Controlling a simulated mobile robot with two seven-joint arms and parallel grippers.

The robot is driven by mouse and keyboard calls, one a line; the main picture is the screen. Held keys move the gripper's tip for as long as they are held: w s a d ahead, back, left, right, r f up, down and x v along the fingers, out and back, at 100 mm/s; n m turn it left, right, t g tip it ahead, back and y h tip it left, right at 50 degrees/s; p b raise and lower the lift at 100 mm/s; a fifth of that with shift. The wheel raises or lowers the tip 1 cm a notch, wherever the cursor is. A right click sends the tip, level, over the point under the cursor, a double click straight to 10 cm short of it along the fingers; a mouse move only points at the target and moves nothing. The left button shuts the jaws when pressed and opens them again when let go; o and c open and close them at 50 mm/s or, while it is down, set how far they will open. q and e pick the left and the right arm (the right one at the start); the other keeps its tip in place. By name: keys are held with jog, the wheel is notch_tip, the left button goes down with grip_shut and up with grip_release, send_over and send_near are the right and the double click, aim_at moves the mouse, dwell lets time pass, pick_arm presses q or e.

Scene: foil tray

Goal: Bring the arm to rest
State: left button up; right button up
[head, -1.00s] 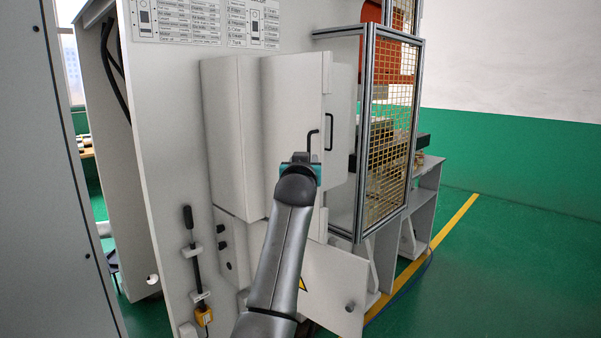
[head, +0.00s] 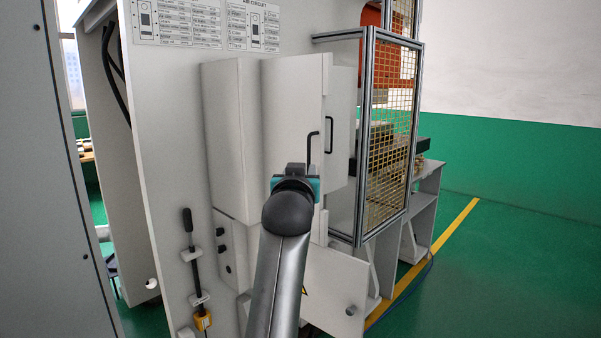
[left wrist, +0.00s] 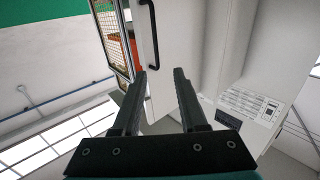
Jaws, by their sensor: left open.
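My left arm rises from the bottom middle of the head view, and its left gripper (head: 296,168) is in front of the light grey cabinet (head: 290,120). My wrist hides most of the gripper there. In the left wrist view, the two dark fingers of the left gripper (left wrist: 160,72) stand apart with nothing between them. The cabinet (left wrist: 180,40) and its black handle (left wrist: 151,32) show beyond the fingertips. I cannot tell the exact gap to the cabinet. My right gripper is not in view.
A framed cage with yellow mesh (head: 390,140) stands right of the cabinet. A low door with a knob (head: 335,290) is below it. A black lever (head: 192,250) is on the panel at left. The green floor (head: 500,280) at right is clear.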

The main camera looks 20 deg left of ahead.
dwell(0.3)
